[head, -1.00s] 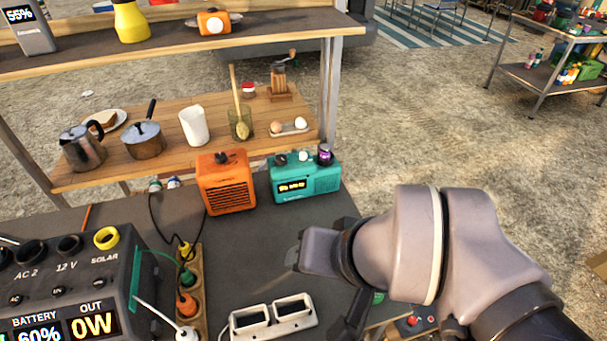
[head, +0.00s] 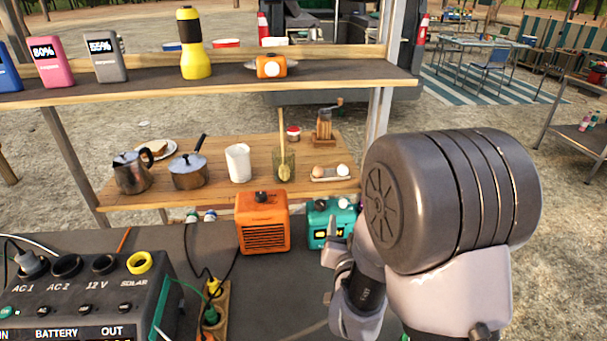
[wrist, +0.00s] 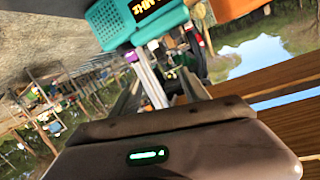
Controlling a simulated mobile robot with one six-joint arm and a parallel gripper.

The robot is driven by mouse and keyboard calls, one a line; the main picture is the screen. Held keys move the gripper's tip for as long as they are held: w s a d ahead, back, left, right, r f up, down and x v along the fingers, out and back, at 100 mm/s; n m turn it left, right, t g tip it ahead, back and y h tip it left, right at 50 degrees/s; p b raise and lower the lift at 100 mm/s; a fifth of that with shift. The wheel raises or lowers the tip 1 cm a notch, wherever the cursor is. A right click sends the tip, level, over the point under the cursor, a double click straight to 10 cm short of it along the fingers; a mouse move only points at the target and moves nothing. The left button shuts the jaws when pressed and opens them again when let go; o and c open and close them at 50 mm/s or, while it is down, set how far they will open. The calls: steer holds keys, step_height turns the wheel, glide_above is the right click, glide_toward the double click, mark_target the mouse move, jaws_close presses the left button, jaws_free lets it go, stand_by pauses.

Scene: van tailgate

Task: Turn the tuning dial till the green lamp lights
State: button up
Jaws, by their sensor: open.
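The teal radio (head: 323,232) stands on the dark bench, right of the orange box. Its lit yellow display is partly covered by my arm. A dark knob (head: 318,205) and a pale knob (head: 344,203) show on its top. The dark purple knob seen earlier at its right end is hidden behind my arm. I cannot make out a lit green lamp on the radio. My gripper (head: 335,262) is open, in front of the radio's right side. In the wrist view, the radio (wrist: 112,24) is at the top, just beyond my fingers (wrist: 168,72); contact cannot be told.
The orange speaker-like box (head: 263,224) stands close left of the radio. The power station (head: 95,290) and a socket strip (head: 221,310) with cables are at left. A shelf (head: 225,83) with a yellow torch crosses above. Bare bench lies before the orange box.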

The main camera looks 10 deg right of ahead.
mark_target(321, 207)
steer(key=a+f+n+t+y, duration=0.2)
steer(key=a+f+n, duration=0.2)
steer(key=f, duration=0.2)
steer(key=shift+n, duration=0.3)
steer(key=w, duration=1.6)
steer(key=shift+d+r, duration=0.2)
steer(key=shift+d, duration=0.15)
jaws_close()
